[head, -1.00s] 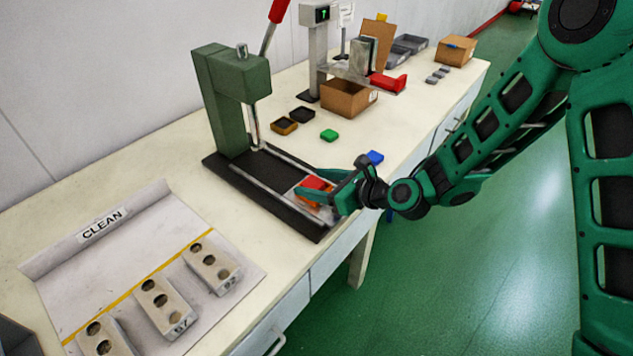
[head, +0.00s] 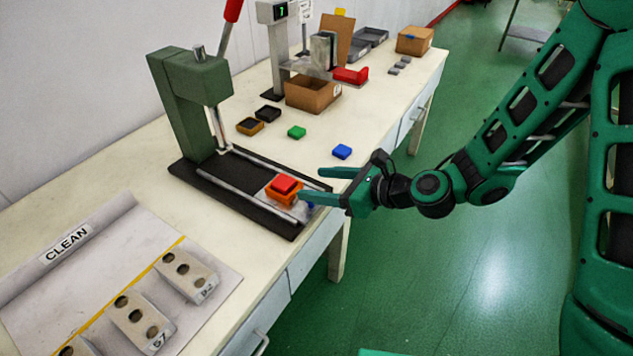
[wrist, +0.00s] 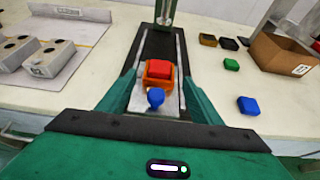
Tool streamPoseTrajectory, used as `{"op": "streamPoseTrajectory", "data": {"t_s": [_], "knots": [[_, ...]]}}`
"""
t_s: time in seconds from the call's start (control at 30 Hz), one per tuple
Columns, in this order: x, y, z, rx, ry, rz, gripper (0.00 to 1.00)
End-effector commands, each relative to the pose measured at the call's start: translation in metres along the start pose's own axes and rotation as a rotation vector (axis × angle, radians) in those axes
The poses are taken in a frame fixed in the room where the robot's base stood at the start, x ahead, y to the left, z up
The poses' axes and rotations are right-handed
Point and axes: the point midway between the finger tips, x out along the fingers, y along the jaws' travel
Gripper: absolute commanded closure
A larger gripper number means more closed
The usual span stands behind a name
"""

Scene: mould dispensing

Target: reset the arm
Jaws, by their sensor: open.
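My gripper (head: 322,186) is open and empty at the front end of the press base, its two green fingers apart. In the wrist view the fingers of my gripper (wrist: 158,98) lie on either side of a sliding plate (wrist: 151,103). On that plate sits an orange mould (head: 282,196) with a red block (head: 284,184) in it; the mould also shows in the wrist view (wrist: 158,82). A blue knob (wrist: 155,96) stands at the plate's near end, between the fingers and not gripped.
The green press (head: 190,95) stands behind on its black base. Green (head: 297,132) and blue (head: 342,152) blocks lie on the bench, with a cardboard box (head: 313,93) beyond. Grey three-hole blocks (head: 187,275) lie on the CLEAN mat at left. Open floor lies right.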

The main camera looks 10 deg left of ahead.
Motion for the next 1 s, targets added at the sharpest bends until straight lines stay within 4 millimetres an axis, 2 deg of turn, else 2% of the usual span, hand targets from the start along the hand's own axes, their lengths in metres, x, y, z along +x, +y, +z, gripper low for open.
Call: {"op": "streamPoseTrajectory", "data": {"t_s": [0.27, 0.37, 0.47, 0.57, 0.77, 0.9, 0.97, 1.0], "knots": [[-0.001, -0.001, 0.0, -0.016, 0.005, 0.0, 0.41], [-0.011, -0.007, -0.004, -0.107, 0.039, 0.001, 0.41], [-0.032, -0.021, -0.014, -0.288, 0.117, 0.006, 0.41], [-0.066, -0.039, -0.032, -0.515, 0.237, 0.027, 0.41], [-0.156, -0.077, -0.069, -0.898, 0.51, 0.116, 0.41], [-0.233, -0.095, -0.092, -1.082, 0.699, 0.219, 0.41], [-0.267, -0.097, -0.1, -1.139, 0.773, 0.275, 0.41], [-0.291, -0.097, -0.105, -1.169, 0.818, 0.315, 0.41]]}}
